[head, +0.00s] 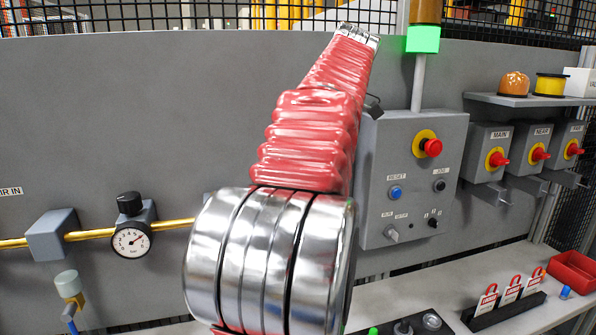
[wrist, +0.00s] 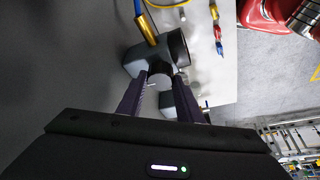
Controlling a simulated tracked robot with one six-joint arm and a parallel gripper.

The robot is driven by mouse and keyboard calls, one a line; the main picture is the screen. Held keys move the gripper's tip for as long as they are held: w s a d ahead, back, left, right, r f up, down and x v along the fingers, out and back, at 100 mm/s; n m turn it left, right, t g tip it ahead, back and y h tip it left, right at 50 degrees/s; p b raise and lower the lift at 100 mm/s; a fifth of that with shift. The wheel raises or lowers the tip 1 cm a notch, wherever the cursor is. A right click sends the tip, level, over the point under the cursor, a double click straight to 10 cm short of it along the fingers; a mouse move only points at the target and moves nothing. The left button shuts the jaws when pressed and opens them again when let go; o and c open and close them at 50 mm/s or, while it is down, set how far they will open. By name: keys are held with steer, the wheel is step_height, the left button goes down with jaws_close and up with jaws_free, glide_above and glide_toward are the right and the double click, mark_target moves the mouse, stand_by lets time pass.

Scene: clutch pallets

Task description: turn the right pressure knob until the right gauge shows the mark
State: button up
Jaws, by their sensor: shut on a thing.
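The knob sits on a grey regulator body (wrist: 140,59). The right gauge (wrist: 179,47) shows edge-on as a dark round housing, so its face, needle and mark cannot be read. In the head view my arm hides the right knob, the right gauge and my gripper. The left gauge (head: 131,241), with a white dial, and its black knob (head: 129,203) are in plain sight, with nothing touching them.
A yellow pipe (head: 88,234) runs along the grey panel to the left regulator. A control box (head: 412,180) with a red stop button stands right of my arm. Red rotary switches and a shelf (head: 525,99) are farther right. Red tags (head: 510,290) stand on the bench.

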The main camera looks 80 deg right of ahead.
steer(key=shift+w+n+y, duration=0.1)
steer(key=shift+n+y, duration=0.2)
steer(key=shift+n, duration=0.3)
steer(key=o, duration=1)
steer(key=shift+o, duration=0.2)
